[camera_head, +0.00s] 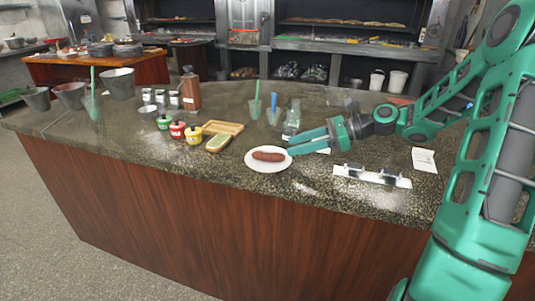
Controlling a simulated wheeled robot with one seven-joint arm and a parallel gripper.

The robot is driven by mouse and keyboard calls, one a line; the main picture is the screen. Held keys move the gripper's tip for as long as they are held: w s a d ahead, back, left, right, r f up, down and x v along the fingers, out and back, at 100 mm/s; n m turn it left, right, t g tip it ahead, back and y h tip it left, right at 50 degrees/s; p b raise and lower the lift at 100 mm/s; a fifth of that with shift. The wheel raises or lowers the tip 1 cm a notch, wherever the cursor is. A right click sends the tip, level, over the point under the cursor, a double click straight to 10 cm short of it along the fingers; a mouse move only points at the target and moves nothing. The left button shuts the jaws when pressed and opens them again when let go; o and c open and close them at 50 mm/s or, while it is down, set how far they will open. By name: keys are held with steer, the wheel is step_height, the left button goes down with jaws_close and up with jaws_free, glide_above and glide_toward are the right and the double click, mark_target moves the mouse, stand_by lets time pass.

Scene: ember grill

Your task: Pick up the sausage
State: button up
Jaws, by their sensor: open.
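A brown sausage (269,156) lies on a white oval plate (268,167) near the front edge of the dark stone counter. My gripper (291,146) is green and comes in from the right. Its fingertips are at the plate's right rim, close to the right end of the sausage, and look apart from it. The jaws are open and hold nothing. I cannot tell from this single view how high the fingertips are above the plate.
Small red (177,130) and yellow (194,135) containers, a wooden tray (223,128) and a green-topped item (218,143) stand left of the plate. A metal holder (371,176) lies to the right. Cups and a bottle (292,117) stand behind. The counter's front edge is close.

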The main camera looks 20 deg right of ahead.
mark_target(274, 153)
steer(key=shift+d+f+x, duration=0.1)
steer(key=shift+f+x, duration=0.05)
steer(key=shift+x, duration=0.75)
steer(key=shift+d+f+x, duration=0.1)
steer(key=shift+f+x, duration=0.05)
steer(key=shift+x, duration=0.75)
steer(key=shift+d+f+x, duration=0.1)
steer(key=shift+f+x, duration=0.1)
steer(key=shift+x, duration=1.1)
steer(key=shift+d+f+x, duration=0.15)
steer(key=shift+f+x, duration=0.05)
steer(key=shift+x, duration=1.05)
steer(key=shift+w, duration=0.15)
jaws_close()
